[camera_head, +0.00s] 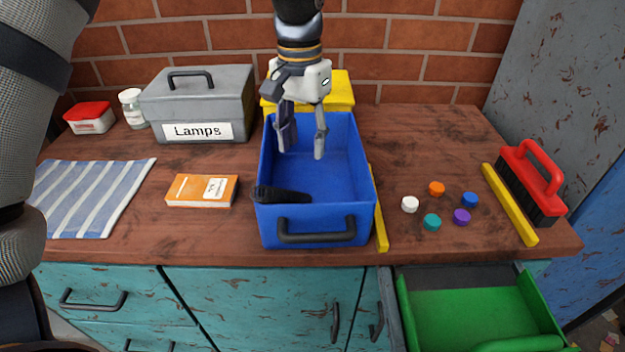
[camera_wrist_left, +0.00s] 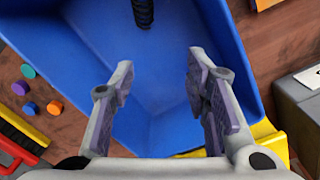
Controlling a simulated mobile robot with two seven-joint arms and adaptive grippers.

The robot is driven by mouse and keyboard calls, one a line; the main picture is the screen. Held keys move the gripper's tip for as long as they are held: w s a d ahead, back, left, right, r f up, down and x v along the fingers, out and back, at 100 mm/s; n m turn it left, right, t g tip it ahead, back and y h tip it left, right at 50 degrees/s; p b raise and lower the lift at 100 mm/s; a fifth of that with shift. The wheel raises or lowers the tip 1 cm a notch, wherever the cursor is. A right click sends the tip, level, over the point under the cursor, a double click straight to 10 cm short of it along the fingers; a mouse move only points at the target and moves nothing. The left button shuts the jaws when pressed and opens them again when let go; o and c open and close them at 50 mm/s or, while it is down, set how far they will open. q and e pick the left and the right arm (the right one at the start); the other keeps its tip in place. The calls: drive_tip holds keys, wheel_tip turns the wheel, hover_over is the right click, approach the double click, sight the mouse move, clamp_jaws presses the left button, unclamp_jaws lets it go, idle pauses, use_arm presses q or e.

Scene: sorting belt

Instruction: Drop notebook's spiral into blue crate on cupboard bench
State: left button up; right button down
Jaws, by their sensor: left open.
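The blue crate (camera_head: 315,222) stands on the wooden cupboard bench (camera_head: 432,142). A black ridged spiral (camera_head: 282,194) lies at the crate's front left, its left end overlapping the left wall in the head view; I cannot tell whether that end rests on the rim. The spiral also shows at the top of the left wrist view (camera_wrist_left: 143,12), against the crate's blue inside. My left gripper (camera_head: 303,150) points down over the back part of the crate, open and empty, with its fingers apart from the spiral. My right gripper is out of view.
An orange notebook (camera_head: 201,191) and striped cloth (camera_head: 94,198) lie left of the crate. A grey "Lamps" box (camera_head: 199,104) and yellow container (camera_head: 343,88) stand behind. Several coloured discs (camera_head: 437,188), yellow strips and a red brush (camera_head: 533,180) lie right. A green-lined drawer (camera_head: 470,320) is open below.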

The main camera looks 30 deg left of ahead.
use_arm(q)
wheel_tip(320, 180, up, 11)
drive_tip(key=shift+a+r, duration=0.15)
idle(0.4)
